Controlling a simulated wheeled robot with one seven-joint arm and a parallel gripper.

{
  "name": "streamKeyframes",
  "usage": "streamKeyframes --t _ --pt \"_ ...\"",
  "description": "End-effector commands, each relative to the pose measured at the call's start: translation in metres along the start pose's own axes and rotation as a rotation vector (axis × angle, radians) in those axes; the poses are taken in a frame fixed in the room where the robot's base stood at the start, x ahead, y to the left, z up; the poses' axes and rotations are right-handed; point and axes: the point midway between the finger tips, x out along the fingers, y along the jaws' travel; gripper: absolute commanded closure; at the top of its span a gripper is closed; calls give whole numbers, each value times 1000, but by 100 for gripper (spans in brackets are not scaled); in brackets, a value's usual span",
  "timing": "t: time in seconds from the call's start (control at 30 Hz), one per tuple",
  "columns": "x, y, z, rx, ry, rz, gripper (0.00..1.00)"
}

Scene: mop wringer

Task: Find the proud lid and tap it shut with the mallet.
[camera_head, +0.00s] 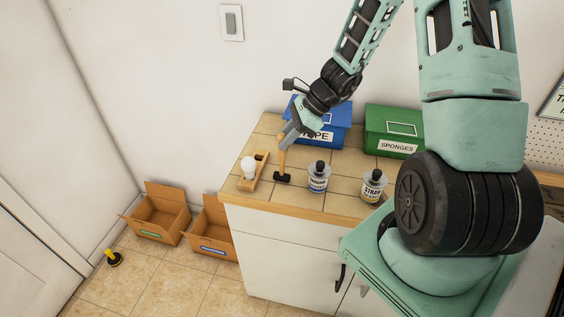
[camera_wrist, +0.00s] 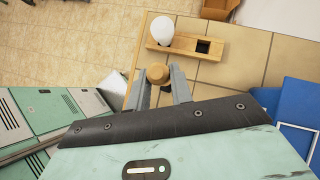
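The mallet (camera_head: 283,176) stands almost upright on the counter, black head down, wooden handle up. My gripper (camera_head: 286,139) is at the top of the handle; in the wrist view its two fingers (camera_wrist: 159,82) lie on either side of the round handle end (camera_wrist: 157,72) and look closed on it. Two clear jars with dark caps and labels stand to the right, a blue-labelled jar (camera_head: 318,178) and a yellow-labelled jar (camera_head: 372,186). I cannot tell from here whether either cap sits proud.
A wooden holder (camera_head: 261,170) with a white bulb-like thing (camera_head: 248,167) stands left of the mallet. A blue bin (camera_head: 335,132) and a green SPONGES bin (camera_head: 393,127) stand behind. Open cardboard boxes (camera_head: 160,215) are on the floor. The counter front is free.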

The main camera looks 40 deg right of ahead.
Motion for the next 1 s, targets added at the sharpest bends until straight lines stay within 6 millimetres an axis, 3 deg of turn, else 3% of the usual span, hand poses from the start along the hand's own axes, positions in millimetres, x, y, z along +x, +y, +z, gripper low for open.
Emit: streamKeyframes --t 0.27,1.0 --pt "-7 0 5 -1 0 -1 100" --pt "-51 0 41 -1 0 0 100"
